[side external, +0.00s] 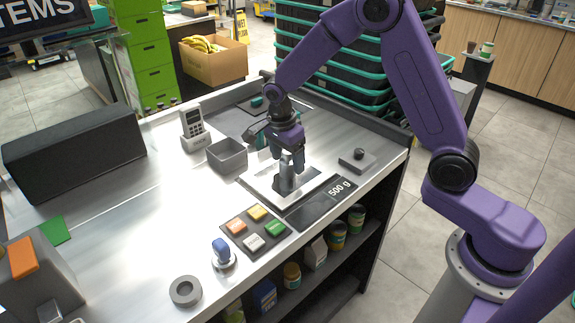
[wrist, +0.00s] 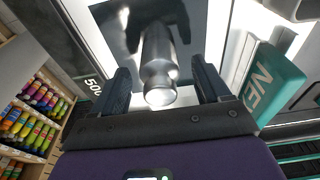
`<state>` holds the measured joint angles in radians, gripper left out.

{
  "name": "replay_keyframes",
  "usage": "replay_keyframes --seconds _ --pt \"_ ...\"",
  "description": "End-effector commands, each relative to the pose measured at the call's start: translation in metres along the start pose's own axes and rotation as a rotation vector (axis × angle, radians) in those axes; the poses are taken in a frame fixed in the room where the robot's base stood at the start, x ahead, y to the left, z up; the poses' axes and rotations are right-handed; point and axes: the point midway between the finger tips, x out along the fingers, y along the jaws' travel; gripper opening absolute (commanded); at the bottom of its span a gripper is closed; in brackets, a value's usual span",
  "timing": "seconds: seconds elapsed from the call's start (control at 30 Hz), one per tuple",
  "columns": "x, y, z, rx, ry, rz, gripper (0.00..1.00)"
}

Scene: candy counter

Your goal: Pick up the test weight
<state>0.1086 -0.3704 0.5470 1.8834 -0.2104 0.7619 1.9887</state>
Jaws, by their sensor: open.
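The test weight (side external: 285,184) is a shiny metal cylinder with a narrow neck and rounded knob. It stands upright on the bright plate of the scale (side external: 320,184), whose display reads 500 g. In the wrist view the weight (wrist: 158,50) lies between the two fingers, its knob nearest the camera. My gripper (side external: 288,160) points down over the weight in the side view and partly hides its top. In the wrist view my gripper (wrist: 162,78) is open, with visible gaps on both sides of the knob. Neither finger appears to touch it.
A teal box (wrist: 275,82) stands to the right in the wrist view. A grey bin (side external: 227,156), a small dark block with a knob (side external: 357,159), a tray of colored buttons (side external: 255,229) and a blue-handled stamp (side external: 222,253) surround the scale.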

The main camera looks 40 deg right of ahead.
Motion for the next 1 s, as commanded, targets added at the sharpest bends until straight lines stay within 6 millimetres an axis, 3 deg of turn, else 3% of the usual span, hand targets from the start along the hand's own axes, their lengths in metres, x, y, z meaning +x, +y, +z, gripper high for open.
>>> replay_keyframes --seconds 0.13,0.4,0.43,0.6,0.67,1.0 --pt "0.016 0.000 0.000 -0.001 0.001 0.001 0.76" --pt "0.019 0.000 0.000 -0.001 0.000 -0.001 0.76" --pt "0.019 0.000 0.000 -0.001 0.000 -0.001 0.73" --pt "0.019 0.000 0.000 -0.001 0.000 -0.001 0.17" --pt "0.019 0.000 0.000 -0.001 0.000 -0.001 0.00" --pt "0.013 -0.001 -0.001 0.000 -0.001 -0.005 0.00"
